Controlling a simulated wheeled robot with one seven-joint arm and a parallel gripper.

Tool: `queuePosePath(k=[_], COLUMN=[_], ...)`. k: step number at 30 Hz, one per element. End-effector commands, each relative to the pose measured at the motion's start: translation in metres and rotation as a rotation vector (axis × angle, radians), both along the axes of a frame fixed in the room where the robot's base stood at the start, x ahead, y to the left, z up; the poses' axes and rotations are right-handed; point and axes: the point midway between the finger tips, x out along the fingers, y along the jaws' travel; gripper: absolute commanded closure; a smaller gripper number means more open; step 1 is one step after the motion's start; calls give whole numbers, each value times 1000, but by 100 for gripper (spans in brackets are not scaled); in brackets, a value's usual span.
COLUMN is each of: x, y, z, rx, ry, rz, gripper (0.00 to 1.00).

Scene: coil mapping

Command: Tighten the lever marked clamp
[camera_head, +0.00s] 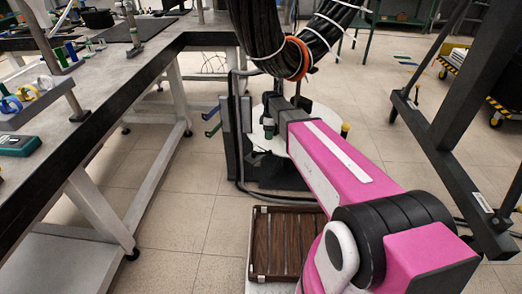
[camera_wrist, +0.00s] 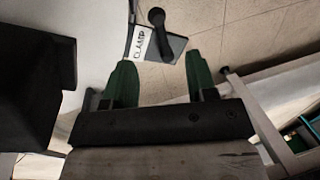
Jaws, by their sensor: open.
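In the wrist view, a black lever (camera_wrist: 157,18) with a rounded knob stands on a grey plate (camera_wrist: 177,44). A white label (camera_wrist: 141,42) reading CLAMP is fixed beside it, to the left. My gripper (camera_wrist: 160,72) is open, with two green fingers apart and nothing between them. The lever lies beyond the fingertips, in line with the gap between them, and they look apart from it. In the head view I cannot clearly make out the lever or its label.
A long workbench (camera_head: 128,75) runs along the left. A bundle of black cable (camera_head: 262,35) hangs over a stand at the centre. A brown slatted crate (camera_head: 282,243) sits low in front. A dark frame (camera_head: 435,125) stands at right. Tiled floor shows between bench and stand.

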Motion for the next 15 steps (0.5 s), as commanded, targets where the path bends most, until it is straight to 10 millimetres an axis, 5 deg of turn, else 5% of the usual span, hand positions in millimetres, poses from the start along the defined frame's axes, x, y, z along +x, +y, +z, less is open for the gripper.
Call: queuePosePath(k=[7,15], x=[1,-7], y=[6,6], z=[-13,-57], rx=[7,7], ry=[8,8], rz=[45,43], gripper=[48,48])
